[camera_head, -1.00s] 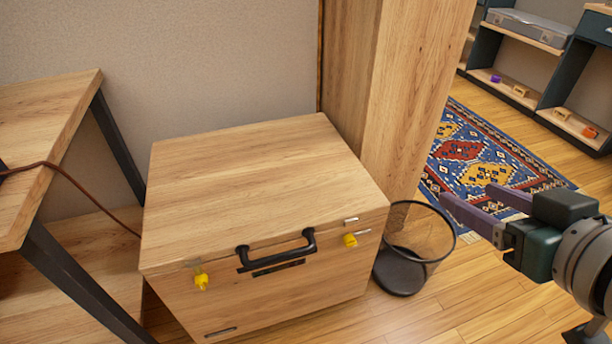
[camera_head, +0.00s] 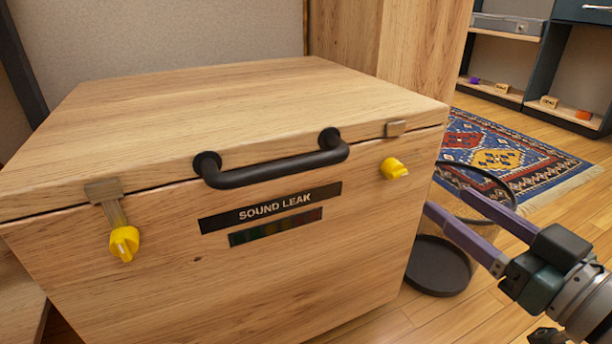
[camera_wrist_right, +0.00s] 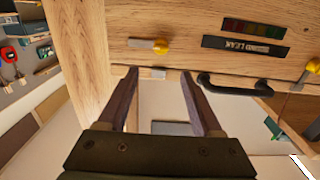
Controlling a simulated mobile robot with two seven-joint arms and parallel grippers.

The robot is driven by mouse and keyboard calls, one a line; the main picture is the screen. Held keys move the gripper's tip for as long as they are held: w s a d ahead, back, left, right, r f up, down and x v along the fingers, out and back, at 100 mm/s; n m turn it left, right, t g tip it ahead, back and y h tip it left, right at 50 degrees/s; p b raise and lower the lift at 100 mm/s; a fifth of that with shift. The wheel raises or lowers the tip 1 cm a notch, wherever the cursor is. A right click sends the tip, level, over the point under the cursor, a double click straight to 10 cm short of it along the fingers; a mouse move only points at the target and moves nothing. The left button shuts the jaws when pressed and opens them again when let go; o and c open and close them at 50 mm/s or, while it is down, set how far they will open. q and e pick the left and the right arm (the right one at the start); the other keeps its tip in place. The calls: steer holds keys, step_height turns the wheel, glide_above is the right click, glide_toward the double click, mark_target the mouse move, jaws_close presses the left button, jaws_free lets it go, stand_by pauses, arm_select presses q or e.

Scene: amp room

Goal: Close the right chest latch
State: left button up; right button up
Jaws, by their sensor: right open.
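The wooden chest (camera_head: 290,270) has its lid (camera_head: 240,110) down, with a black handle (camera_head: 270,170) on the front. The right latch (camera_head: 395,168) is a yellow knob below a small metal catch (camera_head: 396,128). In the right wrist view, this latch (camera_wrist_right: 160,46) has its metal bar lying sideways, apart from the catch (camera_wrist_right: 158,73). The left latch (camera_head: 123,240) has its bar upright, meeting its catch. My right gripper (camera_head: 447,199) is open and empty, just right of the chest. In the wrist view its fingertips (camera_wrist_right: 159,73) straddle the catch in the picture. My left gripper is not in view.
A dark mesh waste bin (camera_head: 440,265) stands on the floor at the chest's right, partly behind my right fingers. A wooden post (camera_head: 415,50) rises behind the chest. A patterned rug (camera_head: 510,155) and shelves (camera_head: 510,60) lie farther right.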

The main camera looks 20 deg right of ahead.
mark_target(401, 174)
steer(key=w+b, duration=0.1)
steer(key=w, duration=0.2)
steer(key=w+f+b, duration=0.1)
steer(key=w+b, duration=0.1)
steer(key=w, duration=0.1)
steer(key=w+b, duration=0.2)
steer(key=shift+w+a+f, duration=0.2)
steer(key=shift+w+a, duration=0.15)
steer(key=shift+w, duration=0.05)
steer(key=shift+w+r, duration=0.15)
steer(key=shift+w, duration=0.4)
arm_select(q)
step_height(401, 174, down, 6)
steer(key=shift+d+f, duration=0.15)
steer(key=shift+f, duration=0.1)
arm_select(e)
jaws_close()
